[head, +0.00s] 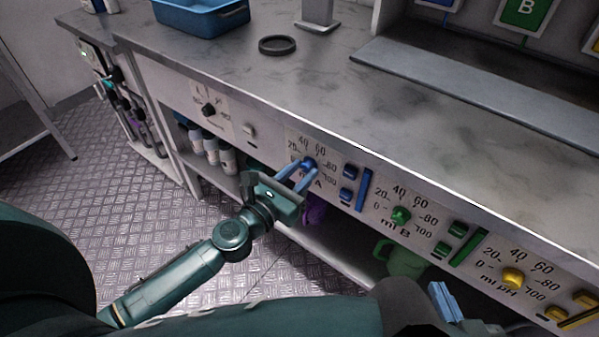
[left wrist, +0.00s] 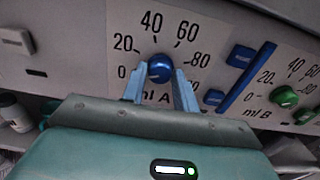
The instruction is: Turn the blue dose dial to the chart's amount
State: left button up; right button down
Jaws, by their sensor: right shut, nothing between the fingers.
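The blue dose dial (head: 308,163) is on the front panel, within a scale from 0 to 100 labelled ml A. It also shows in the left wrist view (left wrist: 161,68); its pointer is too small to read. My left gripper (head: 303,172) faces the panel, its light blue fingers on either side of the dial. In the left wrist view the fingertips (left wrist: 161,78) flank the dial closely; I cannot tell whether they press on it. My right gripper (head: 446,300) is shut and empty at the lower right, away from the panel. I see no readable amount chart.
Blue buttons (head: 350,183) and a blue bar (head: 364,190) sit right of the dial. A green dial (head: 401,215) and a yellow dial (head: 513,277) follow, and a black knob (head: 208,110) is left. Bottles (head: 211,150) stand underneath. A blue tray (head: 203,18) and dark ring (head: 277,45) rest on the counter.

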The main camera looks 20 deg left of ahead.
pick_arm(q)
jog(key=c, duration=0.5)
jog(key=shift+o, duration=0.2)
